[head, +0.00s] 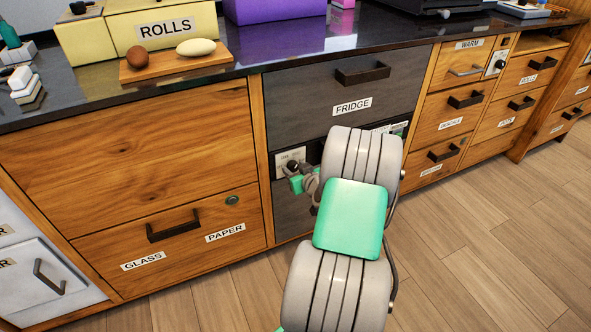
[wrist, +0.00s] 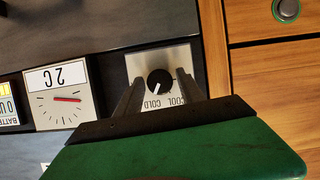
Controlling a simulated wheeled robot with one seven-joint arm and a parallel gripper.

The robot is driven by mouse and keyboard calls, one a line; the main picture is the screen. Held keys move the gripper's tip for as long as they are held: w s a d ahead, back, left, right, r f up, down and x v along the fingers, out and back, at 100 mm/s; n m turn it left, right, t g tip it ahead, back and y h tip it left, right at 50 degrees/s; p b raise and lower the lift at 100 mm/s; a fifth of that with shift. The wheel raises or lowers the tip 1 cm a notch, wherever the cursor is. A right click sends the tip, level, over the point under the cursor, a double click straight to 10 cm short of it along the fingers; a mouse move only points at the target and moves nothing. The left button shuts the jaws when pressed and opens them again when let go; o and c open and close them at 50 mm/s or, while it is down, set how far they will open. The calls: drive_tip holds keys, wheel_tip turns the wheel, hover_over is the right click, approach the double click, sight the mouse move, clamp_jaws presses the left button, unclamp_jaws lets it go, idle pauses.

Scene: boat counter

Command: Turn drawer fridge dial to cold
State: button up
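The fridge dial (wrist: 160,81) is a round black knob with a white pointer line on a pale metal plate. The plate reads COLD and COOL, upside down in the wrist view. The pointer slants down and left there, towards the word COLD. In the head view the dial (head: 293,165) sits on the grey panel below the drawer labelled FRIDGE (head: 344,100), at the edge of my arm. My gripper (wrist: 160,84) is open, its two grey fingers on either side of the knob in the wrist view. I cannot tell whether they touch it.
A dial gauge (wrist: 62,100) marked 2C with a red needle is beside the plate. Wooden drawers flank the fridge, with a GLASS and PAPER drawer (head: 170,250) at left. A board (head: 175,66) with food lies on the counter. The wooden floor (head: 490,240) at right is clear.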

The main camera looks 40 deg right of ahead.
drive_tip(key=shift+o, duration=0.9)
drive_tip(key=p+v, duration=0.1)
drive_tip(key=v, duration=0.6)
drive_tip(key=shift+s+r+p, duration=0.2)
drive_tip(key=shift+s+p, duration=0.15)
drive_tip(key=shift+a, duration=0.1)
